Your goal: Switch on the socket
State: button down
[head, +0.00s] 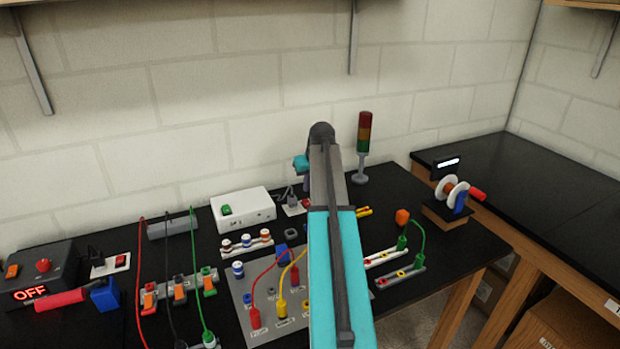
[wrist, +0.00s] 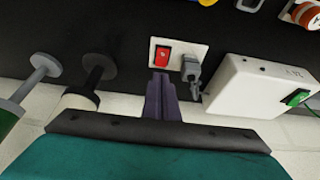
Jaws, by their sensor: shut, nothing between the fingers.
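The socket (wrist: 176,45) is a white plate on the black bench, with a red rocker switch (wrist: 163,56) and a grey plug (wrist: 191,68) in it. In the head view the socket (head: 293,211) sits right of a white box, with the red switch (head: 306,203) beside my arm. My gripper (wrist: 161,76) is shut and empty. Its purple fingertips are right at the wall-side edge of the red switch in the wrist view; I cannot tell if they touch. In the head view my arm hides most of the gripper. The rocker's position is not clear.
The white box (head: 243,209) with a green switch stands close left of the socket. A signal tower (head: 363,145) stands to its right near the wall. A second socket plate (head: 108,267) with a red switch is at far left. Cable boards fill the front bench.

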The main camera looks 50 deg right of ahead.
aim_at(307, 203)
jog(key=shift+p+x, duration=0.75)
jog(key=shift+x, duration=1.9)
jog(key=shift+s+a+f, duration=0.1)
jog(key=shift+s, duration=0.1)
jog(key=shift+w, duration=0.15)
jog(key=shift+f, duration=0.15)
jog(key=shift+s+a, duration=0.3)
jog(key=shift+s, duration=0.6)
